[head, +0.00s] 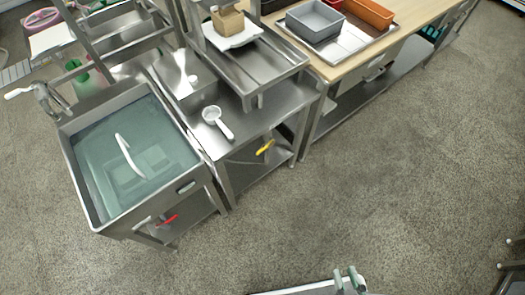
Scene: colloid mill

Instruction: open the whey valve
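Two valve handles show, and I see no label that tells which is the whey valve. A yellow handle (265,147) sits under the front of the steel drain table (258,115). A red handle (166,219) sits low at the front of the steel basin (203,172). The pipes and valve bodies behind both handles are mostly hidden. My gripper (346,277) shows at the bottom edge, far from both handles. Its two small fingers stand apart and hold nothing that I can see.
The basin holds greenish liquid with a white item (129,156) in it. A white ladle (217,121) lies on the drain table. A wooden bench (420,13) with grey and orange tubs stands at the back. The carpeted floor (400,150) in front is clear.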

